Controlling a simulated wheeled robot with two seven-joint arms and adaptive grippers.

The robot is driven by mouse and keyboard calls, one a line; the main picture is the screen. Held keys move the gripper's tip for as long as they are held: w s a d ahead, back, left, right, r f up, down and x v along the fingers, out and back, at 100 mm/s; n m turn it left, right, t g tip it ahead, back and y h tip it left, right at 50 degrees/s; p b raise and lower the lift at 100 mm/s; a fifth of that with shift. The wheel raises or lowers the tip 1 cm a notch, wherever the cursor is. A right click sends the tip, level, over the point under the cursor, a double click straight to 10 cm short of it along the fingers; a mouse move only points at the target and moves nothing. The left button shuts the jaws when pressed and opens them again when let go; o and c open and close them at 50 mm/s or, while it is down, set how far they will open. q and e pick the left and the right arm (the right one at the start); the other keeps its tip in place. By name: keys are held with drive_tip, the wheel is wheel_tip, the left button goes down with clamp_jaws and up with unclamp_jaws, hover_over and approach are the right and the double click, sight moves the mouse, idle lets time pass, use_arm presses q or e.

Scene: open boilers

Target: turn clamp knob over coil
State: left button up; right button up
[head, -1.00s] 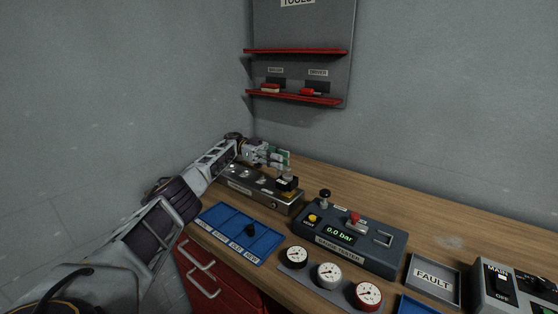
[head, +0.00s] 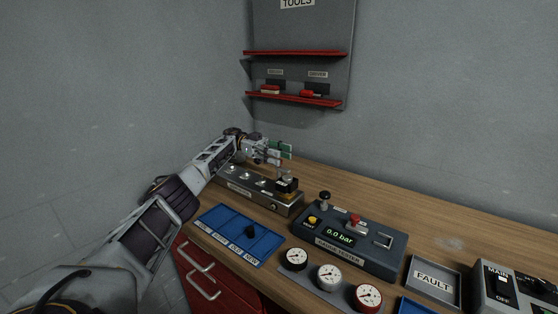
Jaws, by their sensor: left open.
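A metal valve block (head: 240,188) lies along the back left of the bench. A dark coil (head: 286,187) with a yellowish part stands at its right end. A small metal piece (head: 287,175) shows on top of the coil; I cannot tell whether a knob is on it. A black knob (head: 250,231) sits in the blue tray (head: 222,219) in front of the block. My left gripper (head: 284,153), with green on its fingers, is open and empty above the block, just behind and above the coil, apart from it. My right gripper is out of view.
A gauge tester (head: 350,240) with a red lever stands right of the block. Several round gauges (head: 329,275) lie in front of it. A FAULT tray (head: 433,280) and a MAIN switch box (head: 515,288) are at the right. Red tool shelves (head: 295,97) hang behind.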

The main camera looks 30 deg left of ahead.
use_arm(q)
wheel_tip(320, 180, up, 8)
drive_tip(key=shift+f, duration=0.2)
drive_tip(key=shift+f, duration=0.1)
idle(0.7)
